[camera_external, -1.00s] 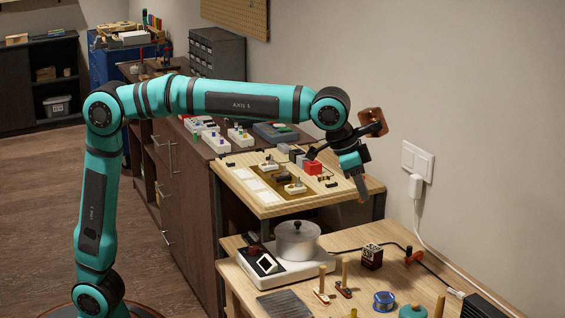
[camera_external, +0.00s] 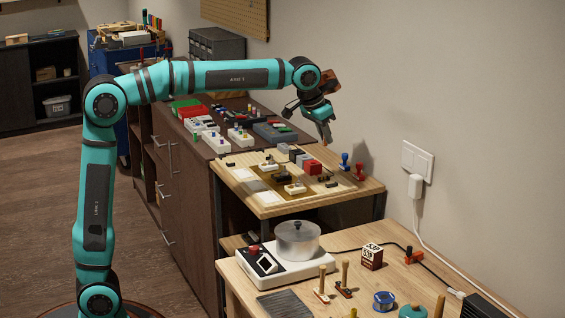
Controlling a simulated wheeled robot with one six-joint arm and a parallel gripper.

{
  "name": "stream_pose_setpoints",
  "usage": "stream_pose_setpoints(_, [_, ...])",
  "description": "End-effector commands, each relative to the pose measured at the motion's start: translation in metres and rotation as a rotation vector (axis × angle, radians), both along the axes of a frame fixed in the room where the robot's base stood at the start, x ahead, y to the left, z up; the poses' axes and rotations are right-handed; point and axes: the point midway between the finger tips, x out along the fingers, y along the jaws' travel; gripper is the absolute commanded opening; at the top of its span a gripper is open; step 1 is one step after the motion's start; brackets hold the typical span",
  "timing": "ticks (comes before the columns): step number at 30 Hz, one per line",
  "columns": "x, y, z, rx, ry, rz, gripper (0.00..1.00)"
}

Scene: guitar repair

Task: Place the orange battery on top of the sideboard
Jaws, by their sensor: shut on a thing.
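My gripper (camera_external: 325,130) is at the end of my raised arm, above the back of the wooden bench and near the wall. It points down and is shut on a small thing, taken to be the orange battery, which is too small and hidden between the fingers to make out. The sideboard (camera_external: 186,175) is the long dark brown cabinet with drawers and metal handles, left of the bench. Its top lies to the left of my gripper.
The sideboard top holds pedal-like boxes (camera_external: 240,139), a grey box (camera_external: 274,132) and a drawer organizer (camera_external: 217,53) at its far end. The wooden bench (camera_external: 262,207) carries a red block (camera_external: 312,167). A lower table has a lidded pot (camera_external: 297,240).

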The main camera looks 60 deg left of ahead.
Motion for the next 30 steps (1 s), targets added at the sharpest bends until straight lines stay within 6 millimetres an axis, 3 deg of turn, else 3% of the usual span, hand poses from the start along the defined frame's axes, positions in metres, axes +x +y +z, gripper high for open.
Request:
stream_pose_setpoints(1, [0.000,0.022,0.000,0.000,-0.001,0.032,0.00])
stream_pose_setpoints(3, [-0.001,0.049,0.001,0.000,-0.001,0.072,0.00])
stream_pose_setpoints(14, [-0.019,0.182,0.000,0.000,0.000,0.274,0.00])
stream_pose_setpoints(23, [-0.054,0.287,0.000,0.000,-0.002,0.441,0.00])
stream_pose_setpoints(30, [-0.092,0.366,-0.001,0.000,-0.001,0.575,0.00])
